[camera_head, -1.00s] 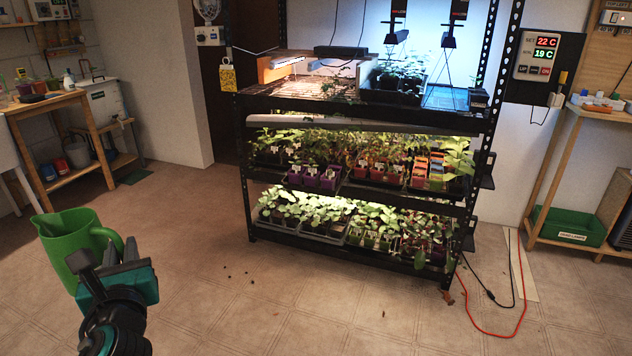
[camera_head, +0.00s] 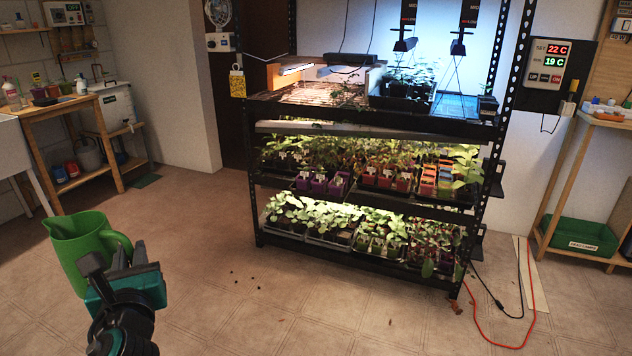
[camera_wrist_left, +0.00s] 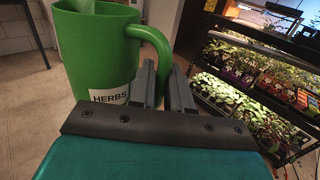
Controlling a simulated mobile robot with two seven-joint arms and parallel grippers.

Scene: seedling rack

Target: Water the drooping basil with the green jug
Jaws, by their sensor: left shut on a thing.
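The green jug (camera_head: 84,248) is at the lower left of the head view, off the floor and roughly upright. My left gripper (camera_head: 133,258) is shut on its handle, which the wrist view shows between the fingers (camera_wrist_left: 163,90). The jug (camera_wrist_left: 98,50) bears a white label reading HERBS. Its contents do not show. The seedling rack (camera_head: 375,122) stands ahead with plants on several shelves. I cannot tell which plant is the drooping basil. My right gripper is out of view.
Red and black cables (camera_head: 533,310) lie on the floor right of the rack. A wooden bench (camera_head: 70,100) stands at the left. A green crate (camera_head: 580,237) sits on a low shelf at the right. The floor before the rack is mostly clear.

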